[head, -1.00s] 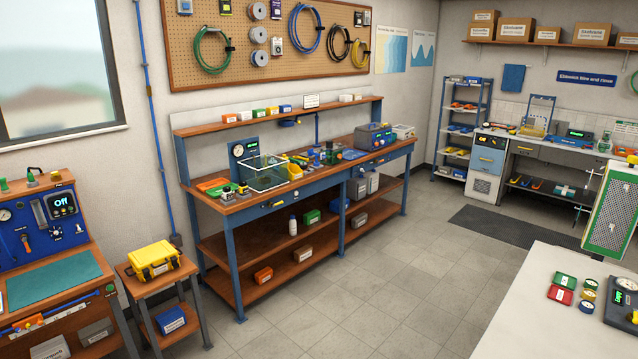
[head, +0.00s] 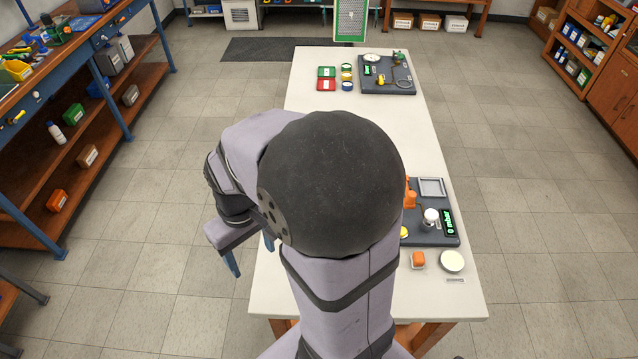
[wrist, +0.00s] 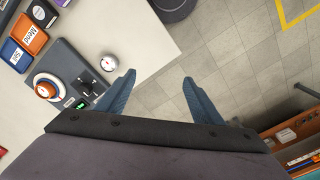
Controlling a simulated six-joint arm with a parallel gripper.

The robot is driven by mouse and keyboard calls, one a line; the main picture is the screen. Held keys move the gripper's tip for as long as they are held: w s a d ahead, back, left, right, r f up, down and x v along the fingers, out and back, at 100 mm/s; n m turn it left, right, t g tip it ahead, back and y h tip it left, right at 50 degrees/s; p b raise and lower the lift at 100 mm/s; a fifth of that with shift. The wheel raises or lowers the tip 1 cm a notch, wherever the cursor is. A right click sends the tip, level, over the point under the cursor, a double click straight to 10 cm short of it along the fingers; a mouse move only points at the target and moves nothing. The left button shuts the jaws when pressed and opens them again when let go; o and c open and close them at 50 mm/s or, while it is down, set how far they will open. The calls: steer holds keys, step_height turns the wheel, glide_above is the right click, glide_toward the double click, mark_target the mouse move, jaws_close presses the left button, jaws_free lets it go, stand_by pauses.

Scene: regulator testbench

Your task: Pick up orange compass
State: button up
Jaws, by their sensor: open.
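My gripper (wrist: 158,92) is open and empty in the wrist view, its two blue fingers spread over the floor just past the table edge. In the head view, my gripper (head: 252,252) hangs left of the white table, partly hidden by my arm. No orange compass can be made out for certain. A small round white dial (wrist: 108,63) with a reddish mark lies on the table near its edge, left of my fingers in the wrist view; I cannot tell whether it is the compass. In the head view, my arm hides the table's middle left.
In the wrist view, a grey device (wrist: 77,76) with an orange-and-white knob stands left of the dial, beside orange (wrist: 29,34) and blue boxes.

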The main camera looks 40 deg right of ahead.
steer(key=shift+t, duration=0.8)
steer(key=w+d+f+b, duration=0.1)
steer(key=w+d, duration=0.3)
steer(key=d, duration=0.7)
steer(key=w+d+f+b, duration=0.2)
steer(key=w+d, duration=0.2)
steer(key=d, duration=0.7)
steer(key=w+d+f+b, duration=0.2)
steer(key=w+d, duration=0.2)
steer(key=d, duration=0.7)
steer(key=shift+w, duration=0.35)
steer(key=shift+w+f+p, duration=0.15)
steer(key=shift+f+p, duration=0.3)
steer(key=shift+f, duration=0.6)
steer(key=shift+a+f+p, duration=0.15)
steer(key=shift+f+p, duration=0.4)
steer(key=shift+p, duration=0.1)
steer(key=shift+w+f+p, duration=0.15)
steer(key=shift+f+p, duration=0.3)
steer(key=shift+f, duration=0.6)
steer(key=shift+w+f+p, duration=0.1)
steer(key=shift+f+p, duration=0.3)
steer(key=shift+f, duration=0.6)
steer(key=c, duration=1.2)
